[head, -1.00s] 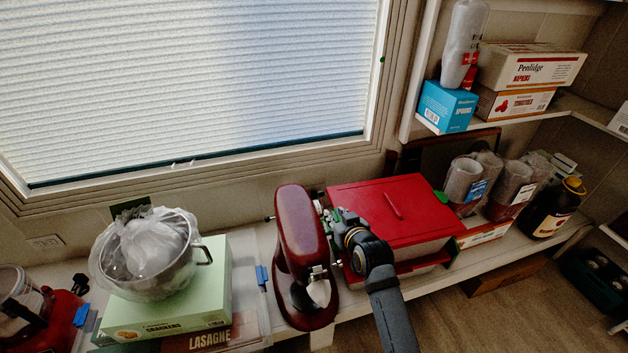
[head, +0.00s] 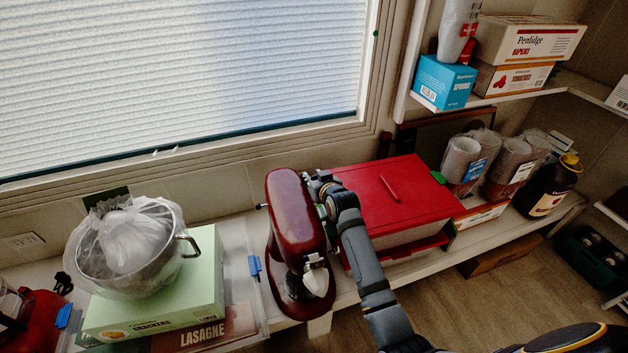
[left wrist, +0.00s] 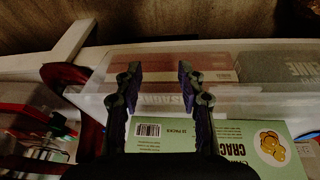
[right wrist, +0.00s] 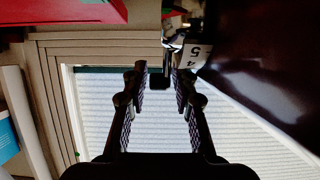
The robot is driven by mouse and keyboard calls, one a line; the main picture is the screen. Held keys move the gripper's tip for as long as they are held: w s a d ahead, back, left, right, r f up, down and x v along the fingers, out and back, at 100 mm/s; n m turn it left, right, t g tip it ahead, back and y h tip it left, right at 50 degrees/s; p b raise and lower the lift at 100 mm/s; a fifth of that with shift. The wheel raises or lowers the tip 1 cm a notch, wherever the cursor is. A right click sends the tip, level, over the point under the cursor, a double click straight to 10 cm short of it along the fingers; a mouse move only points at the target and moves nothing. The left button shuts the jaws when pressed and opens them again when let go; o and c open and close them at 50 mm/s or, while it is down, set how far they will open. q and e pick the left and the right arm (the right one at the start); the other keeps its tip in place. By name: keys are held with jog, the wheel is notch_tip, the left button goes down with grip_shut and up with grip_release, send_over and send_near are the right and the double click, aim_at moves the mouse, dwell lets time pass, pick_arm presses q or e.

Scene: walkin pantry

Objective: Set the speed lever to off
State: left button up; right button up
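The dark red stand mixer (head: 292,215) stands on the shelf below the window. My right gripper (head: 318,184) is beside the right side of its head. In the right wrist view the mixer's dark glossy side (right wrist: 270,60) fills the upper right. A speed scale (right wrist: 194,56) with the digits 4 and 5 shows there, next to a metal lever (right wrist: 170,42). My right gripper (right wrist: 160,76) is open, with a small dark knob between or just beyond its fingertips; contact cannot be told. My left gripper (left wrist: 159,76) is open and empty above a green crackers box (left wrist: 165,132).
A red-lidded box (head: 395,200) stands close to the right of the mixer, near my right arm. A steel bowl (head: 140,262) wrapped in plastic sits on the green crackers box (head: 205,290) to the left. Bagged cups (head: 460,160) and a dark bottle (head: 548,190) stand further right.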

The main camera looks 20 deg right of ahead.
jog(key=shift+c, duration=0.4)
grip_shut()
jog(key=shift+w+r+p, duration=0.1)
jog(key=shift+r+p, duration=0.05)
jog(key=shift+p, duration=0.25)
pick_arm(q)
notch_tip(320, 180, up, 4)
jog(key=a+g+p, duration=0.2)
jog(key=p, duration=0.2)
pick_arm(e)
jog(key=shift+w+r+g, duration=0.2)
jog(key=shift+r+g, duration=0.25)
jog(key=shift+g, duration=0.15)
pick_arm(q)
jog(key=s+a+f+y+p, duration=0.1)
jog(key=s+a+f+p, duration=0.1)
jog(key=f, duration=0.6)
jog(key=s+a+f+p, duration=0.2)
jog(key=f+p, duration=0.1)
jog(key=f, duration=0.6)
jog(key=shift+s+a+y, duration=0.15)
jog(key=shift+s+y, duration=0.25)
pick_arm(e)
jog(key=f+g, duration=0.1)
jog(key=w+f+g, duration=0.1)
jog(key=shift+f+g, duration=0.1)
jog(key=shift+g, duration=0.2)
pick_arm(q)
jog(key=shift+f, duration=0.1)
